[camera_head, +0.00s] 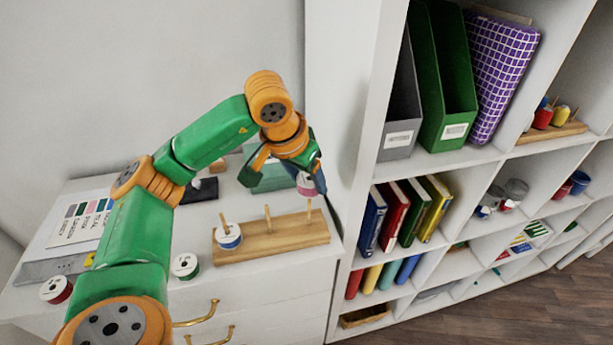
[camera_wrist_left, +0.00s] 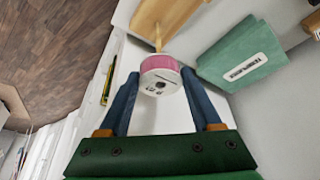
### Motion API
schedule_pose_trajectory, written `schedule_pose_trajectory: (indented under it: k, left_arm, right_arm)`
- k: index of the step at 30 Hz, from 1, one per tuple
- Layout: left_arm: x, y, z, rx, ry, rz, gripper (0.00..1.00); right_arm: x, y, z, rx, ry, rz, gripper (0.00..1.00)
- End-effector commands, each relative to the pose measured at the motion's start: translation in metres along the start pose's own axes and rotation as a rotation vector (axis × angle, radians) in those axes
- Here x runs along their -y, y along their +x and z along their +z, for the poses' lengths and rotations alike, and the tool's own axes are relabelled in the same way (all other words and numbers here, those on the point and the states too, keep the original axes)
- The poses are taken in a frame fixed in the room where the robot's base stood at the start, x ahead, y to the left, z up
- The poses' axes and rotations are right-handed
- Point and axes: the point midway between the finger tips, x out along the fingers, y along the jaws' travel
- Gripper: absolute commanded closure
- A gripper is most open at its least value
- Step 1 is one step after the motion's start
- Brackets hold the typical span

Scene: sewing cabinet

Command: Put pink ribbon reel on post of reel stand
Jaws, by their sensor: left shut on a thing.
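My left gripper (camera_head: 308,184) is shut on the pink ribbon reel (camera_head: 305,187), a white-ended spool with a pink band. The reel also shows between the fingers in the left wrist view (camera_wrist_left: 160,66). The wooden reel stand (camera_head: 288,240) lies on the cabinet top and has three upright posts. The gripper holds the reel above the stand's right post (camera_head: 309,208), and the reel looks clear of the base. In the wrist view a post (camera_wrist_left: 158,40) shows just beyond the reel; whether it enters the hole is hidden. My right gripper is out of view.
A blue-banded reel (camera_head: 228,237) sits around the stand's left post; the middle post (camera_head: 268,218) is bare. A green reel (camera_head: 185,266) and a red reel (camera_head: 56,289) lie on the cabinet top. A teal box (camera_head: 268,178) stands behind, and the tall shelf (camera_head: 347,150) rises close at right.

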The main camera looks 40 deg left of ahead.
Motion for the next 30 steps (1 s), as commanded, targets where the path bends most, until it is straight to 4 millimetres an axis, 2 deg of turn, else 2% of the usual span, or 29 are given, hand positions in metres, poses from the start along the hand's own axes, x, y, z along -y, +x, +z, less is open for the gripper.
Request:
schedule_pose_trajectory:
  k: [21,30]
  left_arm:
    - [0.0,0.039,0.016,0.001,-0.001,-0.001,0.88]
    - [0.0,0.042,0.017,0.0,-0.001,0.0,0.88]
  right_arm:
    - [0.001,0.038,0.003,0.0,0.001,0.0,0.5]
    - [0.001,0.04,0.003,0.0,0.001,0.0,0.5]
